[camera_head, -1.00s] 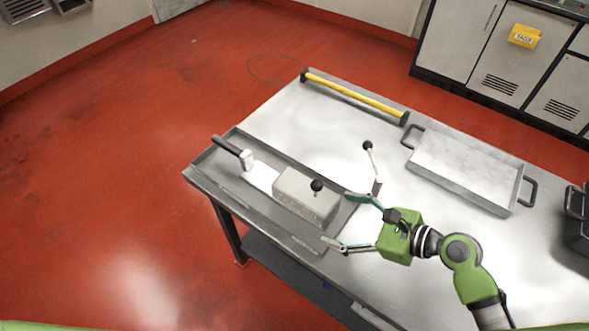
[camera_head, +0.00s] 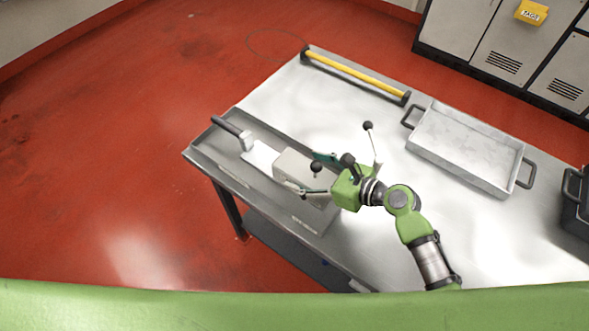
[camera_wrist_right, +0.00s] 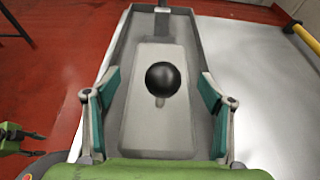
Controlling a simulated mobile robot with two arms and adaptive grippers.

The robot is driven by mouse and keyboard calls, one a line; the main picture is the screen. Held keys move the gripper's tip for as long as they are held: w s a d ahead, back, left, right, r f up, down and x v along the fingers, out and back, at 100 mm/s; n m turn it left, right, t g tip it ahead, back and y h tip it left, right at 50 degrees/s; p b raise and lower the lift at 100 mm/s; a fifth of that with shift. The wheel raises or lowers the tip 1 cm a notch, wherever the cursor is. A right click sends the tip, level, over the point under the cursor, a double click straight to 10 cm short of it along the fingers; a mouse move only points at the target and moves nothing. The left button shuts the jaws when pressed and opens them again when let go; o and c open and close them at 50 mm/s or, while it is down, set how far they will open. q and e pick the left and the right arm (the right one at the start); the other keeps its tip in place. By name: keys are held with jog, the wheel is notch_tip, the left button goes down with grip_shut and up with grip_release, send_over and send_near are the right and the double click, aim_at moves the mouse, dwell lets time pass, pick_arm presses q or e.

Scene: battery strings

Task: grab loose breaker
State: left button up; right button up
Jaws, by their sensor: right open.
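A pale grey block-shaped breaker (camera_head: 290,162) with a black ball knob (camera_head: 316,168) on a short stem sits in a shallow grey tray (camera_head: 215,160) on the table. My right gripper (camera_head: 309,172) is open, one finger on each side of the knob. In the right wrist view, the block (camera_wrist_right: 158,125) lies ahead, with the knob (camera_wrist_right: 163,79) between the spread teal fingers (camera_wrist_right: 158,85). The fingers do not touch the knob. Part of the block is hidden by the gripper. A blurred part of what looks like my left gripper (camera_wrist_right: 28,140) shows at the left edge.
A black-handled tool (camera_head: 232,127) lies at the tray's far end. A yellow bar (camera_head: 355,72) runs along the table's back edge. A second lever with a black knob (camera_head: 368,126) stands behind my right arm. An empty metal tray (camera_head: 465,175) is at right, beside a dark case (camera_head: 576,200).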

jog(key=shift+x, duration=1.25)
jog(key=shift+w+a+f, duration=0.1)
jog(key=c, duration=1.6)
pick_arm(q)
jog(key=shift+s+r, duration=0.1)
jog(key=shift+s, duration=0.8)
pick_arm(e)
jog(key=shift+r, duration=0.2)
jog(key=c, duration=0.4)
jog(key=shift+c, duration=0.2)
